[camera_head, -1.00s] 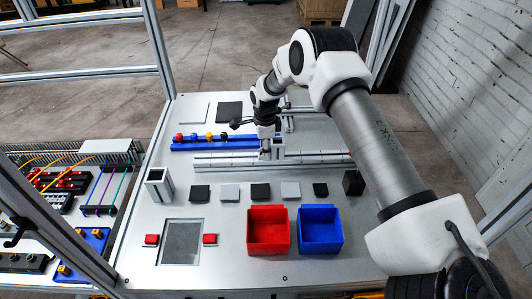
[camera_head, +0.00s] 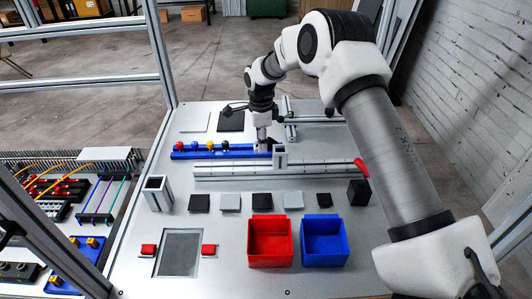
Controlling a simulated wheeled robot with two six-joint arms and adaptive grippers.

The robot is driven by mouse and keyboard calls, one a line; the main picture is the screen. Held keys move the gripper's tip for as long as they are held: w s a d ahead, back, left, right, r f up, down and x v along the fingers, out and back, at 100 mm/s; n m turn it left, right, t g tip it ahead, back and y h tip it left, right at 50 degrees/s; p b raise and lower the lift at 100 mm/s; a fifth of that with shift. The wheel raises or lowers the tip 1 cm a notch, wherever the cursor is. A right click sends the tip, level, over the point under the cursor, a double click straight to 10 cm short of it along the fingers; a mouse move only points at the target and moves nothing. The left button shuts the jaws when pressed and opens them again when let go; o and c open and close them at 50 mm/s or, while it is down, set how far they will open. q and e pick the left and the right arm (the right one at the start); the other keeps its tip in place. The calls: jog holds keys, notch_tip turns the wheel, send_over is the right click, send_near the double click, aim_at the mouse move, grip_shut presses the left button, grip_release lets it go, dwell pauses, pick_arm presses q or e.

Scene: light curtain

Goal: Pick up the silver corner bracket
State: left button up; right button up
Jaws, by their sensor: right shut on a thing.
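My right gripper (camera_head: 262,138) points down at the rear of the work table, by the right end of the blue rack. It is shut on a small piece at its fingertips, which I take to be the silver corner bracket (camera_head: 267,147). The piece is small and mostly hidden by the fingers and the upright silver profile block (camera_head: 281,155) in front, so its outline is unclear. I cannot tell whether it touches the table. My left gripper is not in view.
A blue rack (camera_head: 190,154) with several coloured knobs lies left of the gripper, and a long aluminium rail (camera_head: 235,172) in front. Several dark and light square blocks form a row. A red bin (camera_head: 270,261) and a blue bin (camera_head: 325,258) stand at the front.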

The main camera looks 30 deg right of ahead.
jog(key=w+a+b, duration=0.1)
jog(key=w+a, duration=0.2)
jog(key=a, duration=0.1)
jog(key=w+a+b, duration=0.1)
jog(key=w+a, duration=0.2)
jog(key=a, duration=0.1)
jog(key=w+a+b, duration=0.1)
jog(key=w+a, duration=0.2)
jog(key=a, duration=0.1)
jog(key=shift+a+f, duration=0.1)
jog(key=shift+f, duration=0.15)
jog(key=shift+w+a+r+p, duration=0.1)
jog(key=shift+w+a+p, duration=0.4)
jog(key=shift+a+p, duration=0.2)
jog(key=shift+w+a+r+p, duration=0.1)
jog(key=shift+w+a+p, duration=0.35)
jog(key=shift+a+p, duration=0.25)
